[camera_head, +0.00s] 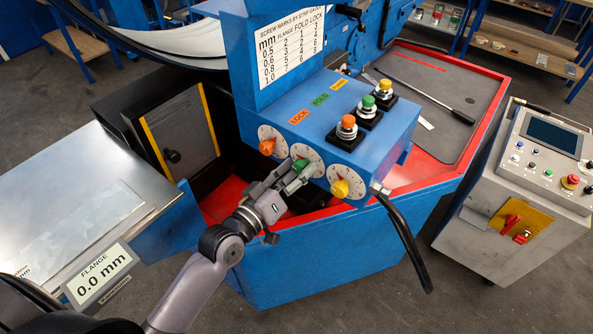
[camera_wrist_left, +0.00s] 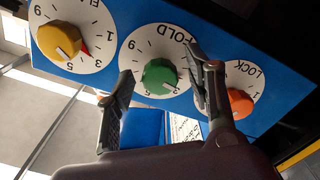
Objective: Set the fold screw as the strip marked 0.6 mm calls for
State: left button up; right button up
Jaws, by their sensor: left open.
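The green fold knob (camera_head: 300,166) sits on the middle dial of the blue control box; in the left wrist view the knob (camera_wrist_left: 160,77) has a white line pointing to the lower right, near a digit that looks like 2. My left gripper (camera_head: 290,178) is open at this knob. In the left wrist view one finger of the left gripper (camera_wrist_left: 165,88) is on each side of the knob; contact is unclear. The chart (camera_head: 291,45) lists flange, fold and lock marks by mm; its digits are small. A strip (camera_head: 75,240) lies on the metal table; its marking is partly hidden.
The orange lock knob (camera_head: 267,146) and yellow flange knob (camera_head: 341,188) flank the fold dial closely. Several push buttons (camera_head: 346,127) stand on the box top. A sign (camera_head: 103,274) reads "FLANGE 0.0 mm". A grey console (camera_head: 530,170) stands further right.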

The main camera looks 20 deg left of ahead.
pick_arm(q)
jog(key=shift+s, duration=0.25)
jog(key=v, duration=1.1)
jog(key=shift+s+a, duration=0.15)
jog(key=shift+s, duration=0.1)
